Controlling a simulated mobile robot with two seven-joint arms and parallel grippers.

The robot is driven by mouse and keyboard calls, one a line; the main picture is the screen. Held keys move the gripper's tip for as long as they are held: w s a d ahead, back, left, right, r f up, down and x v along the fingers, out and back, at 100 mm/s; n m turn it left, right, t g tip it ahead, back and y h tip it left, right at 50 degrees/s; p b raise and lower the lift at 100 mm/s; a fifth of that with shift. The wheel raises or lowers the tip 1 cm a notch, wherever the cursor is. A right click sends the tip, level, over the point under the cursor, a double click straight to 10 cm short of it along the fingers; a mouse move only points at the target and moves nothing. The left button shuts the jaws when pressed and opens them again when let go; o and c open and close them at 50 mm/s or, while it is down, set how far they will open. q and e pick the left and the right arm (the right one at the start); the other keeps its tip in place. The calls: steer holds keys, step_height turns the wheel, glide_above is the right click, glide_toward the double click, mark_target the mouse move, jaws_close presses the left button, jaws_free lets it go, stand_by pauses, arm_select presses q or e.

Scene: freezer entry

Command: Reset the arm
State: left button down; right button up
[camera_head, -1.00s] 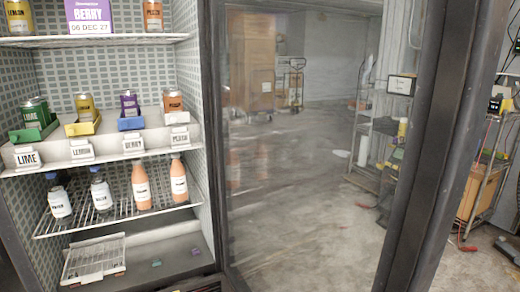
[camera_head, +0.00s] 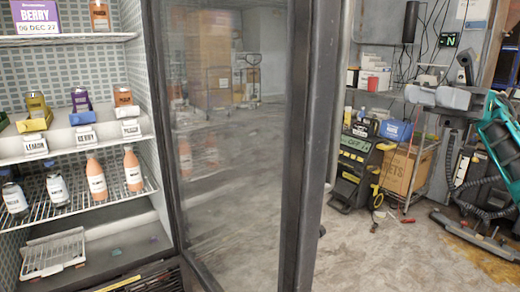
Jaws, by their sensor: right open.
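Neither of my grippers can be made out in the head view. No arm of mine is plainly visible either. The open glass door (camera_head: 235,140) of the freezer, with its dark frame (camera_head: 318,150), stands in the middle of the picture. The freezer shelves (camera_head: 95,140) are at the left. Nothing is seen held or touched by me.
Shelves hold small jars, bottles (camera_head: 95,180) and a BERRY box (camera_head: 37,16). A white wire rack (camera_head: 53,255) lies at the bottom. Beyond the door are a yellow-black machine (camera_head: 357,165), a cardboard box (camera_head: 405,172) and a teal machine (camera_head: 500,135). Floor between (camera_head: 360,255) is clear.

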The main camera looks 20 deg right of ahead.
steer(key=w+a+f+m+t+y, duration=0.2)
steer(key=w+a+f+m+t, duration=0.2)
steer(key=w+f+m+t, duration=0.5)
steer(key=s+a+f+m+t+h, duration=0.15)
steer(key=f+m+t+h, duration=0.45)
steer(key=f+m, duration=0.65)
steer(key=s+a+f+m+t+h, duration=0.1)
steer(key=a+f+m+t+h, duration=0.15)
steer(key=f+m+h, duration=0.75)
steer(key=s+f+m+g+h, duration=0.5)
steer(key=s+f+m, duration=0.7)
steer(key=s+f, duration=0.65)
steer(key=w+a+m+y, duration=0.2)
steer(key=a+m, duration=0.6)
steer(key=a, duration=0.8)
arm_select(q)
step_height(320, 180, up, 6)
steer(key=s+a+y+p, duration=0.1)
steer(key=s+a+p, duration=0.1)
steer(key=p, duration=0.8)
steer(key=shift+a+f, duration=0.2)
steer(key=shift+a, duration=0.25)
arm_select(e)
steer(key=s+d+r, duration=0.1)
steer(key=d+r, duration=0.2)
steer(key=r, duration=0.2)
steer(key=shift+d+t+h, duration=0.15)
steer(key=shift+t+h, duration=0.15)
steer(key=shift+t, duration=0.05)
